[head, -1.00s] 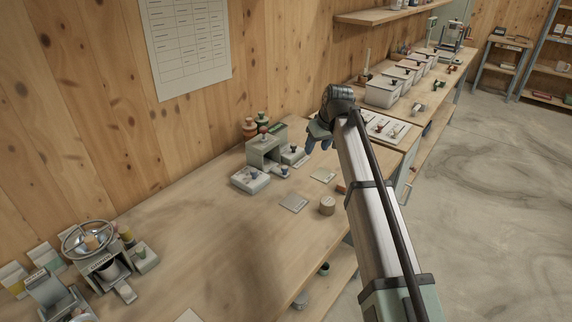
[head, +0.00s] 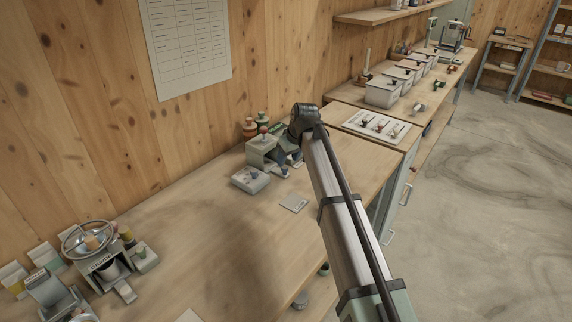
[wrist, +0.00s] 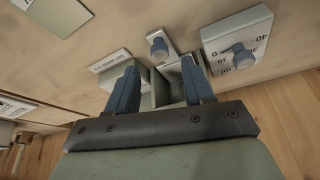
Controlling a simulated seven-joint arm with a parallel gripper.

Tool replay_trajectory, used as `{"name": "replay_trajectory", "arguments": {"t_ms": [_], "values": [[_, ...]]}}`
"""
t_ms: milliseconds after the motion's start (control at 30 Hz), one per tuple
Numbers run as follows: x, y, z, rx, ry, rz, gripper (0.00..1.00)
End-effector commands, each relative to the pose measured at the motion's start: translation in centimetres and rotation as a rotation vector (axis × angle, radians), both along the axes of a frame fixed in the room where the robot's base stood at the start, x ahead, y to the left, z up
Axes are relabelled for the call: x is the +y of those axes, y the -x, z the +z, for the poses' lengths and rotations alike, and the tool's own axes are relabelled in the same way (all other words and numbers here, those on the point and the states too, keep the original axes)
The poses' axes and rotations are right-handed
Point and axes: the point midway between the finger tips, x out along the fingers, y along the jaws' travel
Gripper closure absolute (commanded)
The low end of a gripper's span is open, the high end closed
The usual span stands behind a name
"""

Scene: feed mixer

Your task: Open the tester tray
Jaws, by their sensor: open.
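The tester, a grey-green box-shaped unit (head: 261,151), stands near the wall on the wooden bench. A small pale piece with a blue knob (head: 282,171), which looks like its tray, is low at its front. The knob also shows in the wrist view (wrist: 158,47), just beyond my fingertips. How far out the tray sits, I cannot tell. My gripper (wrist: 159,72) is open, with its two blue fingers spread and nothing clearly held. In the head view, the wrist partly hides the tester's right side and my gripper's fingers (head: 296,158).
Stoppered jars (head: 262,121) stand behind. A flat grey card (head: 294,203) lies in front. The bench's middle is clear.

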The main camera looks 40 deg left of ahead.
Motion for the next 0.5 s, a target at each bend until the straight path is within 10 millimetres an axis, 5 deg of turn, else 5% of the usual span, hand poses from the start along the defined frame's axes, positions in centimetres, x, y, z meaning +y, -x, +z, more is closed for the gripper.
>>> {"name": "replay_trajectory", "arguments": {"t_ms": [200,500], "values": [[1.1,-0.4,-2.7,0.000,0.001,0.000,0.48],[1.5,-0.5,-3.8,-0.001,-0.001,0.000,0.48]]}}
